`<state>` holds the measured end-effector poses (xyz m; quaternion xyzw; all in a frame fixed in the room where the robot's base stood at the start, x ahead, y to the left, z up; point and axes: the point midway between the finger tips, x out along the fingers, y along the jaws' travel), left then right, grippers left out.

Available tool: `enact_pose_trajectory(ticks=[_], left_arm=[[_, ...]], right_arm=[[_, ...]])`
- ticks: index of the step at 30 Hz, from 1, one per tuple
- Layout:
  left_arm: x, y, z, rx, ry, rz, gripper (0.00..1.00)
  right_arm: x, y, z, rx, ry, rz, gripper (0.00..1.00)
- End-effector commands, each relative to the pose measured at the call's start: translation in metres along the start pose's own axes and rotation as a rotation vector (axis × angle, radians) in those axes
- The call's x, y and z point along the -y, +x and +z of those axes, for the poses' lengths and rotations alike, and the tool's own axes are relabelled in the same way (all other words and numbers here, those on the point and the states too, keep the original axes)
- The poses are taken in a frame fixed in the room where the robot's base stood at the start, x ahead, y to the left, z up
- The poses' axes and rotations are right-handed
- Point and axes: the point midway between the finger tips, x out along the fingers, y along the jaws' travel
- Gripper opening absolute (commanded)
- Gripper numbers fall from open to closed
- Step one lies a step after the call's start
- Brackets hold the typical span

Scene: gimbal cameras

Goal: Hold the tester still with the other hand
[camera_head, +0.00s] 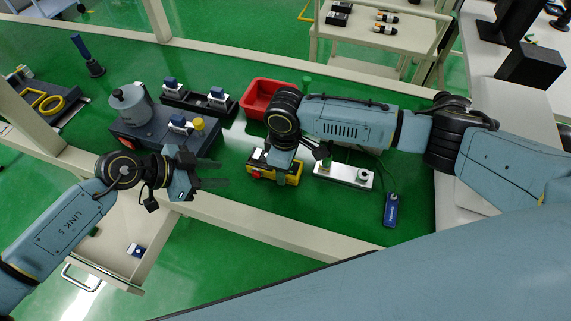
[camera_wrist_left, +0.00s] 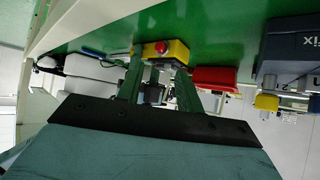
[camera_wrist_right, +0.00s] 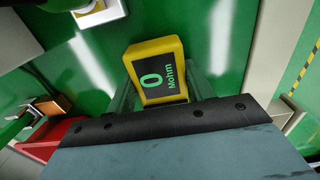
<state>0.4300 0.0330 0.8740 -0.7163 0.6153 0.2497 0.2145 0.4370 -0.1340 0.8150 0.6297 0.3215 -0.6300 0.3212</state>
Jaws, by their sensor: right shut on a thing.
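The yellow tester (camera_head: 293,178) stands on the green bench top in the middle of the head view. Its dark display reads 0 Mohm in the right wrist view (camera_wrist_right: 153,80). My right gripper (camera_head: 280,160) is shut on it from above and hides part of it. My left gripper (camera_head: 222,182) is open and empty, to the left of the tester and apart from it. In the left wrist view the tester (camera_wrist_left: 178,51), with a red button on its face, shows beyond and between the open fingers.
A grey unit (camera_head: 155,140) with a pot stands behind my left gripper. A red bin (camera_head: 257,98) lies behind the tester. A white plate with a socket (camera_head: 345,175) and a blue handheld item (camera_head: 391,210) lie to the right. The bench's front edge is close.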

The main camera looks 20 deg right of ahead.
Motion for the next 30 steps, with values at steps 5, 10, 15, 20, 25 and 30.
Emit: enact_pose_trajectory(ticks=[5,10,15,20,25,30], left_arm=[[0.0,0.0,0.0,0.0,0.0,0.0,0.36],[0.0,0.0,0.0,0.0,0.0,0.0,0.36],[0.0,0.0,0.0,0.0,0.0,0.0,0.26],[0.0,0.0,-0.0001,0.0,0.0,0.0,0.05],[0.0,0.0,-0.0001,0.0,0.0,0.0,0.0],[0.0,0.0,0.0,0.0,0.0,0.0,0.0]], right_arm=[[-0.0001,-0.0003,-0.0002,-0.001,0.0,0.0,0.27],[-0.0001,-0.0004,-0.0002,-0.001,0.0,0.0,0.27],[-0.0002,-0.0004,-0.0003,-0.001,0.0,0.0,0.27],[-0.0002,-0.0004,-0.0003,-0.001,0.0,0.0,0.27],[-0.0002,-0.0005,-0.0003,-0.001,0.0,0.0,0.27],[-0.0002,-0.0004,-0.0003,-0.001,0.0,0.0,0.27]])
